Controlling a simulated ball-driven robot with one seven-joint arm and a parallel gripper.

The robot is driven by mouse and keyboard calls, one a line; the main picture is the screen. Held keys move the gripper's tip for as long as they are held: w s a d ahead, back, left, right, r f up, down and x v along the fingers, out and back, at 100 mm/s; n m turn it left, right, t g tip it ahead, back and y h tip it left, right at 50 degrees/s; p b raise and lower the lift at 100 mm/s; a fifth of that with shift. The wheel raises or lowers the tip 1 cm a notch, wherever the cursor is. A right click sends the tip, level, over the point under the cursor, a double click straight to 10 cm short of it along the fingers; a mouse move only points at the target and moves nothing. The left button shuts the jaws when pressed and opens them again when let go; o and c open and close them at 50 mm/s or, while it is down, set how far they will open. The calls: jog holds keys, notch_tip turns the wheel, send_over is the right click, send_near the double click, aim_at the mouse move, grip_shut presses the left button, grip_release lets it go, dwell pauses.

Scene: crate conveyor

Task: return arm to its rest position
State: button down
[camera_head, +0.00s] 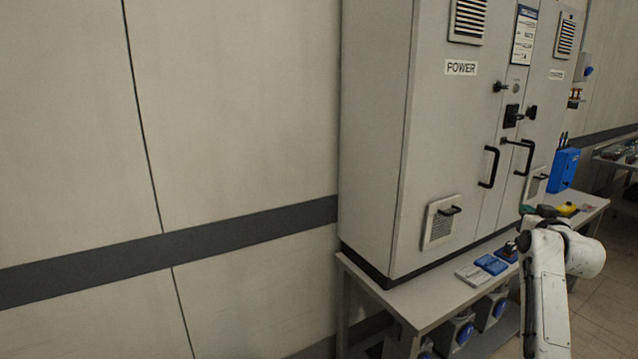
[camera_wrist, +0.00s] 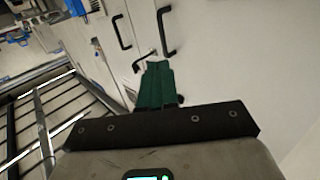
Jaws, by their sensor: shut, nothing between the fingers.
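My white arm (camera_head: 545,290) shows at the lower right of the head view, bent in front of the bench beside the cabinet. My gripper (camera_wrist: 157,68) shows in the wrist view as green fingers closed together, with nothing between them. It points toward the grey cabinet's doors and black handles. In the head view a small green part shows by the arm's upper end, too small to make out as fingers.
A grey power cabinet (camera_head: 375,130) stands on a bench (camera_head: 425,312). Blue and grey small items (camera_head: 490,265) lie on the bench's front. A blue box (camera_head: 563,168) stands farther back. A roller conveyor (camera_wrist: 45,125) shows at left in the wrist view. The wall at left is bare.

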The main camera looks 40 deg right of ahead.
jog(key=w+a+f+n+y, duration=0.2)
jog(key=w+a+f+y, duration=0.15)
jog(key=a+f, duration=0.55)
jog(key=w+a+f+n+y, duration=0.1)
jog(key=w+a+f+y, duration=0.35)
jog(key=a, duration=0.75)
jog(key=w+a+f+n+y, duration=0.2)
jog(key=w+a+f, duration=0.3)
jog(key=a+f, duration=0.45)
jog(key=s+a+f+n+g+y, duration=0.2)
jog(key=s+a+f, duration=0.2)
jog(key=a, duration=0.6)
jog(key=s+a+f+n+g+y, duration=0.1)
jog(key=s+a+f+g, duration=0.3)
jog(key=a, duration=0.6)
jog(key=s+a+f+n+g+y, duration=0.1)
jog(key=s+a+f+n+g, duration=0.1)
jog(key=s+a, duration=0.7)
jog(key=s, duration=0.3)
jog(key=shift+s+f+n+g, duration=0.35)
jog(key=shift+s+n+g, duration=0.05)
